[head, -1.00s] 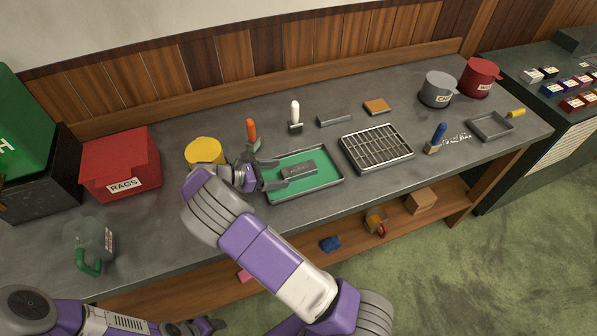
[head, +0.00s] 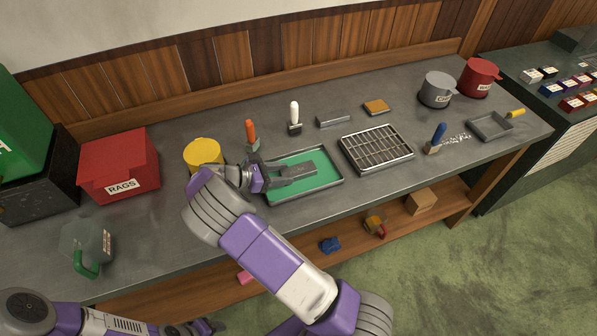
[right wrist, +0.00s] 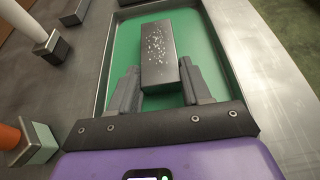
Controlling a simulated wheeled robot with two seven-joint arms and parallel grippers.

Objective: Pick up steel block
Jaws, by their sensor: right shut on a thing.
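The steel block (right wrist: 159,50) is a dark grey bar with small whitish marks on its top face. It sits in the green-floored tray (right wrist: 236,72), which shows in the head view (head: 326,183) at the front middle of the bench. My right gripper (right wrist: 160,82) is shut on the block's near end, one finger on each side. In the head view my right gripper (head: 296,172) reaches in from the tray's left and partly hides the block. I cannot tell if the block is clear of the tray floor. My left gripper (head: 207,326) is low at the bottom edge, its fingers unclear.
An orange-handled brush (head: 251,134) and a white-handled one (head: 294,118) stand behind the tray. A slotted rack (head: 376,148) is close on its right. A grey bar (head: 333,120) lies behind. A yellow-topped can (head: 203,152) and red rags box (head: 119,165) stand left.

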